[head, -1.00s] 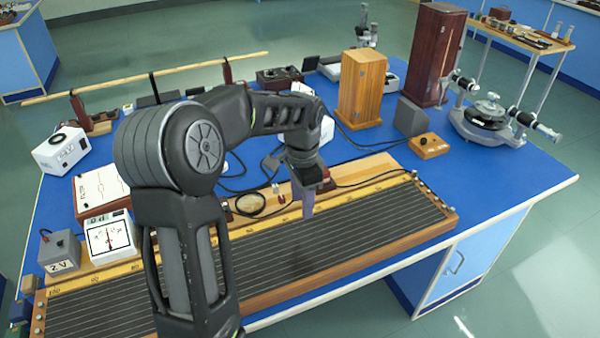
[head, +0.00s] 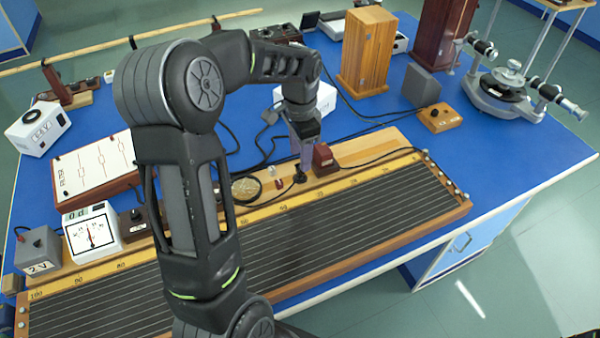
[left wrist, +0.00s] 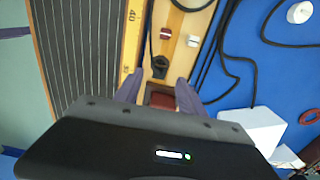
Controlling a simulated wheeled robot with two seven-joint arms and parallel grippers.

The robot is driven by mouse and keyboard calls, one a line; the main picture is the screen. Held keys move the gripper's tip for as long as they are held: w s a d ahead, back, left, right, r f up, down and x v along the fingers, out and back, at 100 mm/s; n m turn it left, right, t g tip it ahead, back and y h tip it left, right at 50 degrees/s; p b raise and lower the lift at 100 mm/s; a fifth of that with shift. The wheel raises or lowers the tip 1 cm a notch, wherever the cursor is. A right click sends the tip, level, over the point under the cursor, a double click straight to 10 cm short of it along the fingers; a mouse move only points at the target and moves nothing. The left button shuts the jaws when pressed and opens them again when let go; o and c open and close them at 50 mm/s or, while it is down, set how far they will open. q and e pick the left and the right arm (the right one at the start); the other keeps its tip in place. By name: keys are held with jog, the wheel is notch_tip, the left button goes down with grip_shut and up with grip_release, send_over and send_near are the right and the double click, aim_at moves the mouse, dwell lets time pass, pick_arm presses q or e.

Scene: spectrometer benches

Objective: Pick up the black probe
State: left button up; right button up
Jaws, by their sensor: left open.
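The black probe (head: 300,176) is a small dark piece with a ring-like end, on the wooden strip behind the wire board. It also shows in the left wrist view (left wrist: 159,65), just beyond my fingertips. My left gripper (head: 306,165) points down over the strip, close by the probe, with the dark red block just to its right. In the left wrist view its two purplish fingers (left wrist: 158,87) are apart, with nothing held between them. I cannot tell the exact height of the fingertips above the strip. My right gripper is not in view.
A dark red block (head: 324,159) stands beside the gripper; black cables run behind it. The wire board (head: 350,220) lies in front. A white box (left wrist: 255,128), a wooden cabinet (head: 367,48) and a grey block (head: 421,85) stand behind on the blue bench.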

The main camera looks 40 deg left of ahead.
aim_at(299, 166)
pick_arm(q)
jog(key=shift+f, duration=0.4)
jog(key=shift+s+f+p, duration=0.1)
jog(key=shift+f+p, duration=0.2)
jog(key=shift+f, duration=0.1)
notch_tip(299, 166, down, 4)
jog(key=shift+r+p, duration=0.2)
jog(key=shift+p, duration=0.35)
jog(key=shift+f, duration=0.4)
jog(key=shift+c, duration=0.6)
grip_shut()
